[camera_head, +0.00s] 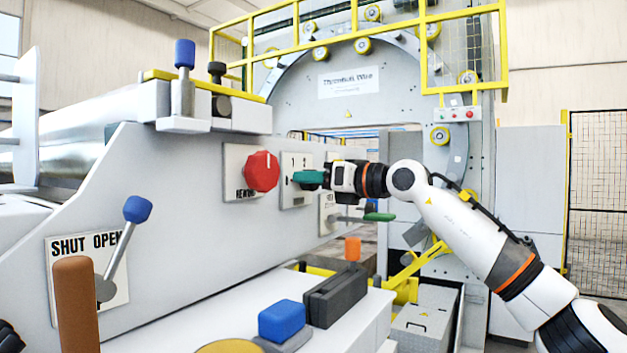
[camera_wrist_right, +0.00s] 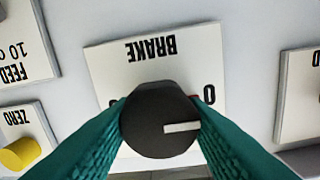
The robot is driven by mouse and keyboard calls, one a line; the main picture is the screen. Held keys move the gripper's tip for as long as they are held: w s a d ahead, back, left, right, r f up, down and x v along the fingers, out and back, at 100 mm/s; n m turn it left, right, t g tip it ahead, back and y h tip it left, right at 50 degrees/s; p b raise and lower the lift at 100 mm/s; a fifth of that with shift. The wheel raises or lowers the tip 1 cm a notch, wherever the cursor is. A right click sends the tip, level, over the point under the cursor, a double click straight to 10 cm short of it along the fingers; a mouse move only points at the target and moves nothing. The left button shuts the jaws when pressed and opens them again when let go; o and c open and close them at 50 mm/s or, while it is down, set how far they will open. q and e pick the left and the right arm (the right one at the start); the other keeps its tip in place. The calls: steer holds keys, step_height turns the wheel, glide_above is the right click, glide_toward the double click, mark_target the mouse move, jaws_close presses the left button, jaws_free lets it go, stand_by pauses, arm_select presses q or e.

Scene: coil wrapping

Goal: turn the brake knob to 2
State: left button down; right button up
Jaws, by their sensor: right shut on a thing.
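The brake knob (camera_wrist_right: 160,120) is a round black knob with a white pointer line, on a white plate (camera_wrist_right: 130,70) lettered BRAKE, upside down in the right wrist view. The pointer points to the right in that view, below the 0 mark on the plate. My right gripper (camera_wrist_right: 162,125) is shut on the knob, one green finger on each side. In the head view the right gripper (camera_head: 309,178) is at the brake plate (camera_head: 293,202) on the machine's front panel. My left gripper is not in view.
A red knob (camera_head: 261,171) sits left of the brake plate. A yellow knob (camera_wrist_right: 20,154) marked ZERO is beside it in the wrist view. A green handle (camera_head: 380,217) sticks out below my right arm. A blue-tipped lever (camera_head: 137,209) stands at the left.

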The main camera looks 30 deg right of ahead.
steer(key=shift+m, duration=0.4)
steer(key=shift+m+b, duration=0.3)
steer(key=shift+m, duration=0.3)
steer(key=m, duration=0.3)
steer(key=shift+b, duration=0.3)
steer(key=m, duration=0.5)
steer(key=shift+d+m, duration=0.1)
steer(key=shift+m, duration=0.3)
steer(key=m, duration=0.6)
steer(key=shift+f+g+b, duration=0.1)
steer(key=shift+g+b, duration=0.2)
steer(key=m, duration=0.6)
steer(key=shift+f+y, duration=0.1)
steer(key=shift+y, duration=0.2)
steer(key=shift+m, duration=0.3)
steer(key=o, duration=1)
steer(key=shift+c, duration=0.2)
